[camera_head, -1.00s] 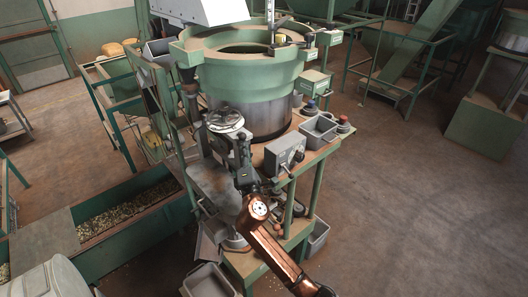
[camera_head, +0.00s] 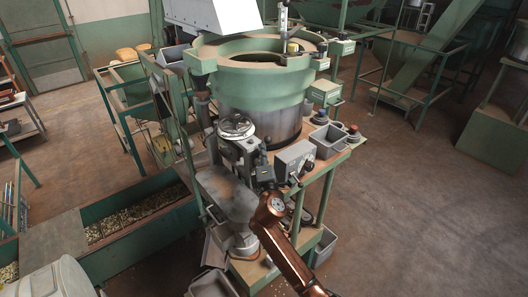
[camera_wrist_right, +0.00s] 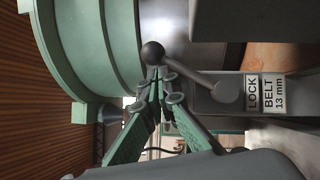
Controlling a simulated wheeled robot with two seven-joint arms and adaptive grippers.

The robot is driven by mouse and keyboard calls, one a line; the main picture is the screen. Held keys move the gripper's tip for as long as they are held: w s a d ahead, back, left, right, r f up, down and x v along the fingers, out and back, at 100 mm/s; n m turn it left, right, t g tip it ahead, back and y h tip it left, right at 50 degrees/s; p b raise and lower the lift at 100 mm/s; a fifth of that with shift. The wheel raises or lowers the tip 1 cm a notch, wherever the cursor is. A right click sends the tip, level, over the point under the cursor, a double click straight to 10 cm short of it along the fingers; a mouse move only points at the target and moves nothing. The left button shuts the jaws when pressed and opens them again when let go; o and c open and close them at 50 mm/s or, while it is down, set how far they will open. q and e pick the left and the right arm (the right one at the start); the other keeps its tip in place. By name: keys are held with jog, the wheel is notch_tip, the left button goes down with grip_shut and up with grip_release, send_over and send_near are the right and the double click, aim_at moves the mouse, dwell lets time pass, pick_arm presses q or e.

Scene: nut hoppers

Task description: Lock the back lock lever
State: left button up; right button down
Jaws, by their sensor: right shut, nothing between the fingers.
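A lock lever with a dark ball knob (camera_wrist_right: 152,53) shows in the right wrist view. Its grey arm slants down right to a round pivot (camera_wrist_right: 228,92) beside a label (camera_wrist_right: 265,93) reading "LOCK BELT 13 mm". My right gripper (camera_wrist_right: 160,76) is shut and empty, its green-padded fingers meeting at the tips just below the knob. I cannot tell whether the tips touch the lever. In the head view my right gripper (camera_head: 262,168) is at the machine's front, beside a grey control box (camera_head: 295,160); the lever is too small to make out there. My left gripper is not in view.
The green round hopper (camera_head: 255,85) stands behind the gripper. A round metal lid (camera_head: 236,127) is just left of it. A grey bin (camera_head: 327,140) sits on the table at right. The floor to the right (camera_head: 420,210) is clear.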

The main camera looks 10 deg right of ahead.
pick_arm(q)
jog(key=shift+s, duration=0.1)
pick_arm(e)
jog(key=shift+d, duration=0.25)
dwell(0.3)
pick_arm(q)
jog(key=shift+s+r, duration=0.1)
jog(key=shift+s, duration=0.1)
pick_arm(e)
jog(key=s+a+r, duration=0.1)
jog(key=s+r, duration=0.1)
jog(key=s, duration=0.4)
jog(key=s+a+r, duration=0.1)
jog(key=s+r, duration=0.1)
jog(key=s, duration=0.4)
jog(key=shift+r, duration=0.25)
jog(key=shift+s, duration=0.1)
